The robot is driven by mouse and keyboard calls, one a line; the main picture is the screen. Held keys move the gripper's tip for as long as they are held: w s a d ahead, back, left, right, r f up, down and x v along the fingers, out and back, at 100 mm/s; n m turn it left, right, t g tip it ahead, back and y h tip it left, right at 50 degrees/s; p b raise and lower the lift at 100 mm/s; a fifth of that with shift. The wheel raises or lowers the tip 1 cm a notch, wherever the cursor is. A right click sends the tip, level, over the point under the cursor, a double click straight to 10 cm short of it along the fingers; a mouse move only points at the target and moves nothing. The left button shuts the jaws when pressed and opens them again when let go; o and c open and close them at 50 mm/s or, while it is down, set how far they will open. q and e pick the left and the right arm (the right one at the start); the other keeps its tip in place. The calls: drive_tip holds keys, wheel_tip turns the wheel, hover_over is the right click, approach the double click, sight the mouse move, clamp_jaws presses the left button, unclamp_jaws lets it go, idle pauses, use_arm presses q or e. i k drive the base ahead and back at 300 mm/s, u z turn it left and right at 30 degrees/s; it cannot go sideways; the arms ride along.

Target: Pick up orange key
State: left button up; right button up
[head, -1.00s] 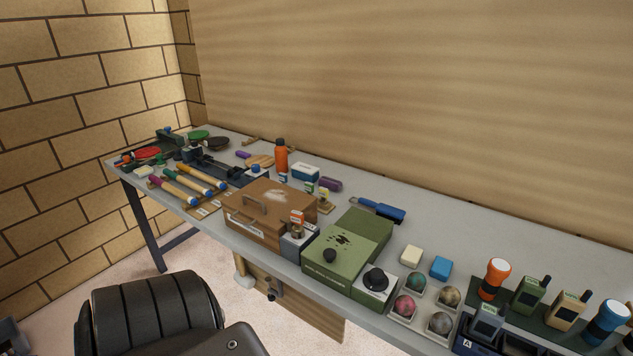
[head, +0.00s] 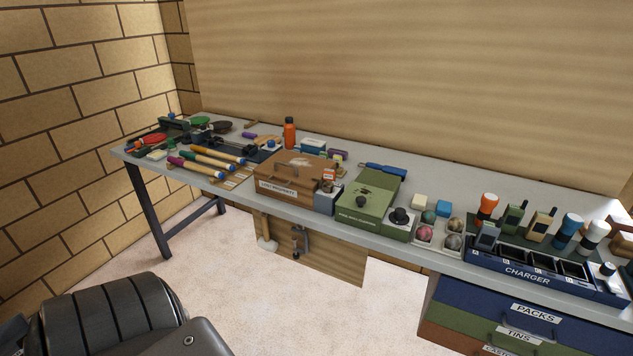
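I cannot make out an orange key for certain. A small item with an orange top (head: 329,175) stands at the grey box (head: 327,198), at the right end of the brown case (head: 280,187); it is too small to tell whether it is a key.
The long grey table (head: 290,208) is crowded: marker-like sticks, an orange bottle (head: 290,133), a green box (head: 366,208), balls in a tray, and torches and radios by a charger (head: 527,272). Drawers (head: 500,302) stand under its right side.

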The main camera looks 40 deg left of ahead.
sight(327, 175)
drive_tip(key=u, duration=1.35)
